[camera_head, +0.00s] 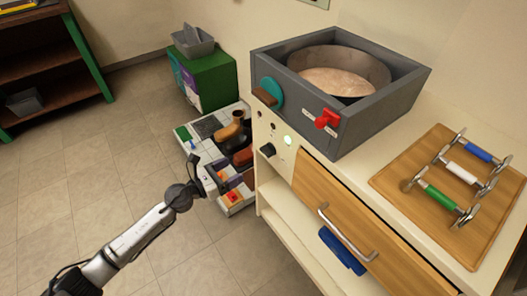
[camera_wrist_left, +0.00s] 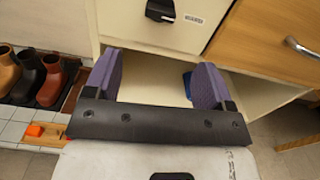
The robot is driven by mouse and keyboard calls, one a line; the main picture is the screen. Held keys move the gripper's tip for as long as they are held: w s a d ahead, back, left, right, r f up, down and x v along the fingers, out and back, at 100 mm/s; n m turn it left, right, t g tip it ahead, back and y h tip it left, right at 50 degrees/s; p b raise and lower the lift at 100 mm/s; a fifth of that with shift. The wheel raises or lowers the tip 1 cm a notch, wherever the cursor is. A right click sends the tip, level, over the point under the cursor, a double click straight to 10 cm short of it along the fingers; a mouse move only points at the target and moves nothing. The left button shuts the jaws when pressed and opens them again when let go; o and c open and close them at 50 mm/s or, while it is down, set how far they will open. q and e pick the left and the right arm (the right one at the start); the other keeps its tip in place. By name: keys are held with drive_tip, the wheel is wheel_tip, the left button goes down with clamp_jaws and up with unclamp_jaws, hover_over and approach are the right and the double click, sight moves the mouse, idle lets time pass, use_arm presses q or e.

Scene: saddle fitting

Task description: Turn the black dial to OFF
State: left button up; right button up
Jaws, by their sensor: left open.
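The black dial (camera_head: 268,150) is a small knob on the cream front panel of the cabinet, below the grey box and beside a lit greenish-white lamp (camera_head: 288,141). It also shows at the top of the left wrist view (camera_wrist_left: 160,11), beside a small printed label. Its OFF mark cannot be read. My left gripper (camera_head: 212,178) is to the left of the dial and lower, apart from it. In the left wrist view its two purple pads (camera_wrist_left: 155,75) stand wide apart with nothing between them. My right gripper is in neither view.
The grey box (camera_head: 340,130) holds a round basin, a teal disc and a red switch (camera_head: 327,119). A drawer with a metal handle (camera_head: 345,235) is below. Boots (camera_wrist_left: 28,75) stand on a tiled stand at left. A wooden board (camera_head: 430,228) with coloured handles lies on the counter.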

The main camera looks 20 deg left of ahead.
sight(263, 153)
use_arm(q)
drive_tip(key=shift+m, duration=0.4)
drive_tip(key=b+x, duration=0.2)
drive_tip(key=x, duration=1.1)
drive_tip(key=shift+w+d, duration=0.25)
drive_tip(key=shift+w, duration=0.1)
drive_tip(key=c, duration=0.9)
